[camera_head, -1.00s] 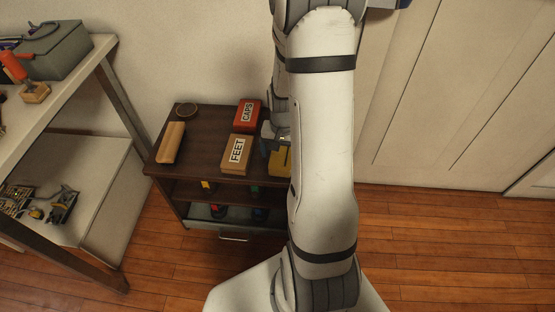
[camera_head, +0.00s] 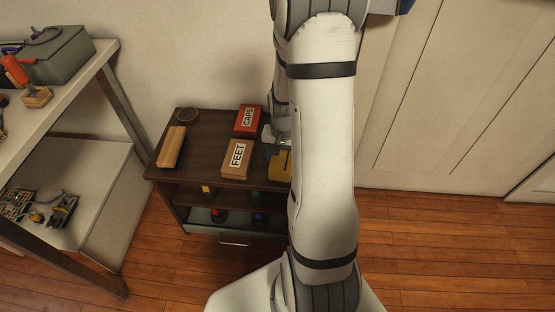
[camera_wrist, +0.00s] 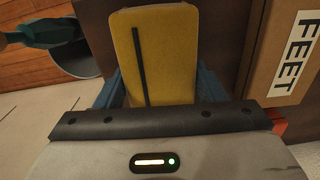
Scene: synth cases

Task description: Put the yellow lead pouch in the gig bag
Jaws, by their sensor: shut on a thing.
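The yellow lead pouch (camera_wrist: 178,55) is a flat yellow piece with rounded corners and a black stripe. In the wrist view it is between the blue fingers of my gripper (camera_wrist: 160,88), which is shut on it. In the head view the pouch (camera_head: 280,166) shows at the right part of the dark cabinet top, beside the FEET box, partly hidden by my arm. My gripper (camera_head: 272,138) is just behind it there, mostly hidden. I cannot tell whether the pouch touches the cabinet top. I cannot make out a gig bag in either view.
A workbench (camera_head: 60,95) stands left. An unclear dark teal thing (camera_wrist: 50,27) is at the wrist view's upper left.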

